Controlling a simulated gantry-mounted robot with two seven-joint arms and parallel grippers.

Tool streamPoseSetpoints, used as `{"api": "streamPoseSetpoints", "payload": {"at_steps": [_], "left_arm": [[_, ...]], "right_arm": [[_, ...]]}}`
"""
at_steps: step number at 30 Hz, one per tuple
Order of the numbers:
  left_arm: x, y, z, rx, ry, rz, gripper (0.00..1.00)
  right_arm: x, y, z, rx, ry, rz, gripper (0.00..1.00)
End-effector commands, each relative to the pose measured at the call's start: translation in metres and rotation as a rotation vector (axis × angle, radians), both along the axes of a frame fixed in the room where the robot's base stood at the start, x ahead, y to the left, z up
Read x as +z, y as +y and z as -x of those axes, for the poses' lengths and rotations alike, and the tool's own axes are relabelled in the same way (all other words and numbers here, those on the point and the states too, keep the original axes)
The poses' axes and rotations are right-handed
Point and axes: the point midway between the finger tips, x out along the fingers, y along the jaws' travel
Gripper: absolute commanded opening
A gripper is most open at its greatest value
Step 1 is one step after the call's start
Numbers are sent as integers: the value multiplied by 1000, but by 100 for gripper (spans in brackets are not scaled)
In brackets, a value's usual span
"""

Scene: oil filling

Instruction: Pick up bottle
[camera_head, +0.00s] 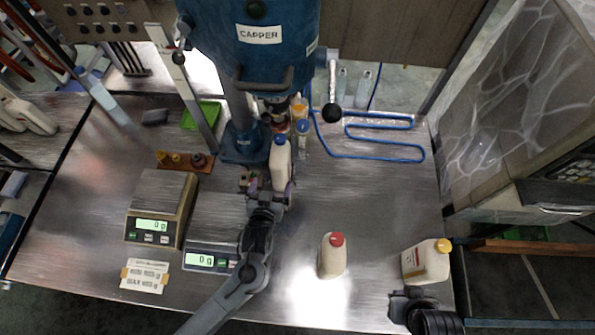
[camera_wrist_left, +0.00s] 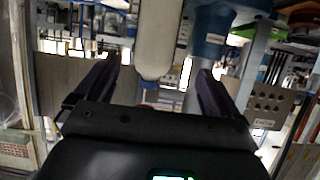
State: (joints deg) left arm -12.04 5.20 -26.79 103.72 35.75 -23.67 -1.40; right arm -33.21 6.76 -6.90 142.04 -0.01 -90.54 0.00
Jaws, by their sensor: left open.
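A cream bottle with a blue cap (camera_head: 280,157) stands upright in front of the blue capper (camera_head: 258,60). My left gripper (camera_head: 270,186) is open at the bottle's near side, with a finger to either side of its lower part. In the left wrist view the pale bottle (camera_wrist_left: 159,40) shows between the two spread fingers of the left gripper (camera_wrist_left: 158,70); I cannot tell whether they touch it. A bottle with a red cap (camera_head: 332,258) and one with a yellow cap (camera_head: 427,262) stand at the front right. My right gripper (camera_head: 408,299) is just below the yellow-capped bottle, its fingers unclear.
Two scales (camera_head: 157,224) stand left of my left arm, with a paper label (camera_head: 145,275) before them. A brown rack (camera_head: 186,162) and a green tray (camera_head: 203,116) lie behind. A bent blue tube (camera_head: 385,155) lies back right. The table between the tube and red-capped bottle is clear.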

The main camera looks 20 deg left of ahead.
Motion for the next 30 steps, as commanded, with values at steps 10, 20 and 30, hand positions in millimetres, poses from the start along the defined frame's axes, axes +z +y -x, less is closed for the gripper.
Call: {"api": "streamPoseSetpoints", "payload": {"at_steps": [10, 20, 30], "left_arm": [[-11, 4, -41, 0, -22, -1, 96], [-20, 6, -63, 1, -21, 1, 96], [-34, 4, -97, -1, -21, -2, 96]], "right_arm": [[-9, 0, -1, 0, -3, 0, 0], [-10, 0, -1, 0, -3, 0, 0], [-9, -1, 0, 2, -1, 4, 0]]}}
